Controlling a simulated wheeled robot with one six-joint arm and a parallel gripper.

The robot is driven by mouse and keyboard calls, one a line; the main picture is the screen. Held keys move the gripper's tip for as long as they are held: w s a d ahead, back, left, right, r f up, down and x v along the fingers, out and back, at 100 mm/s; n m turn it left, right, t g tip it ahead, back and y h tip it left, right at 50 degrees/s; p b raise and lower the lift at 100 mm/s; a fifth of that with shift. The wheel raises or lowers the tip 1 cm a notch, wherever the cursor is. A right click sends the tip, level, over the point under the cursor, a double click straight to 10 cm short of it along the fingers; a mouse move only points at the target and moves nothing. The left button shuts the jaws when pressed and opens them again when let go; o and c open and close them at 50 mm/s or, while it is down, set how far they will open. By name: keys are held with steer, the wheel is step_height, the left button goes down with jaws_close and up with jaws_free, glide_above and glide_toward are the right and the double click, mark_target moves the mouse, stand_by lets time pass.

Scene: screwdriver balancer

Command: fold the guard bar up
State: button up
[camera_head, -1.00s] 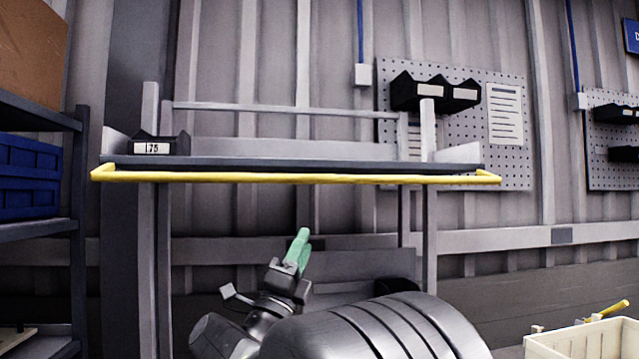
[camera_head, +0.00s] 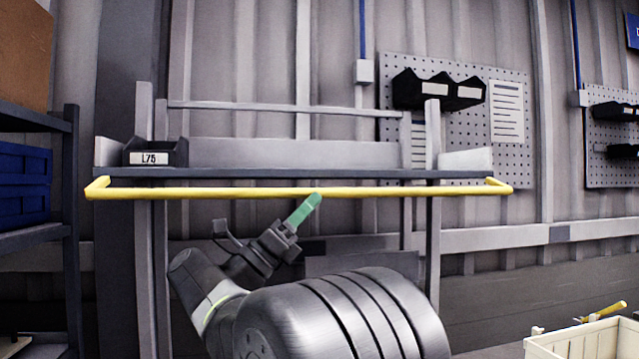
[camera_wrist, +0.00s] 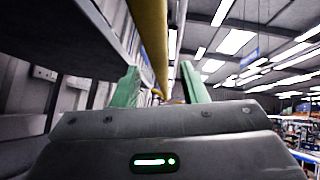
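The yellow guard bar (camera_head: 400,192) runs level along the front of the dark shelf (camera_head: 350,174), a little below its edge. Its short end arms reach back toward the shelf at both ends. My gripper (camera_head: 313,199) comes up from below, and its green fingertips reach the bar near its middle in the head view. In the wrist view the bar (camera_wrist: 150,40) passes overhead and runs between the two green fingers of my gripper (camera_wrist: 161,86). The fingers are apart, with a visible gap beside the bar on the right. Whether a finger touches the bar cannot be told.
A black bin labelled L75 (camera_head: 155,152) stands on the shelf's left end. Shelf uprights (camera_head: 432,220) stand behind. A rack with blue crates (camera_head: 24,185) is at the far left. A cream crate (camera_head: 585,343) sits at the lower right.

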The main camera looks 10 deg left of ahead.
steer(key=p+x, duration=0.1)
steer(key=x, duration=0.3)
jaws_close()
